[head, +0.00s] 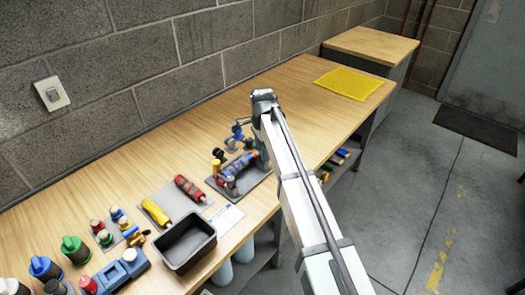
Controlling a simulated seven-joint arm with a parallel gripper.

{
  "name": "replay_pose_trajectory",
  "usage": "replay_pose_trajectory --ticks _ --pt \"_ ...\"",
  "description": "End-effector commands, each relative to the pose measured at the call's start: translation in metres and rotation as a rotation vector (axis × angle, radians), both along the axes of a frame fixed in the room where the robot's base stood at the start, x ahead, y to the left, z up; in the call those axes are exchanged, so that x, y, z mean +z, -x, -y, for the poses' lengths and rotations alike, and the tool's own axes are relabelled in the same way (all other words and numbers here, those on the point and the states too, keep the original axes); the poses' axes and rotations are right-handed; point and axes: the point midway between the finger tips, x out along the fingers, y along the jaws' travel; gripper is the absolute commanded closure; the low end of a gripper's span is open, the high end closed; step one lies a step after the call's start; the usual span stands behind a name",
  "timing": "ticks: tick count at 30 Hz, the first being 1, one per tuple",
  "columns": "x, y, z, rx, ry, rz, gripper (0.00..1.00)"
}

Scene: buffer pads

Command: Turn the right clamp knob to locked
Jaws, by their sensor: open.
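A grey fixture (245,186) stands on the workbench beside my arm. A blue cylinder with a dark red end (236,167) lies across it. A small clamp with dark, yellow and red parts (217,160) stands at its left end. Another upright part with a blue top (237,130) stands at its far side. The right clamp knob cannot be told apart for certain, nor its locked or unlocked position. My arm reaches up from the lower right and bends down beside the fixture. It covers the fixture's right side, and my gripper is hidden behind it.
A black open bin (187,247) and a white card (226,218) lie in front of the fixture. A mat with red and yellow cylinders (172,205) is to the left. Several coloured bottles fill the near left. A yellow mat (349,83) lies far right; bench between is clear.

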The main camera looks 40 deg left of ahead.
Motion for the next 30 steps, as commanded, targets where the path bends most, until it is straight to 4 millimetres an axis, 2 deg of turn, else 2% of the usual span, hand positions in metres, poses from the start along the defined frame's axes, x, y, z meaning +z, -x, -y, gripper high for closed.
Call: replay_pose_trajectory --ticks 12,30 --pt "-0.0057 0.0000 0.0000 0.000 0.000 0.000 0.43" --pt "-0.0056 -0.0001 0.0001 0.000 0.000 0.000 0.99"
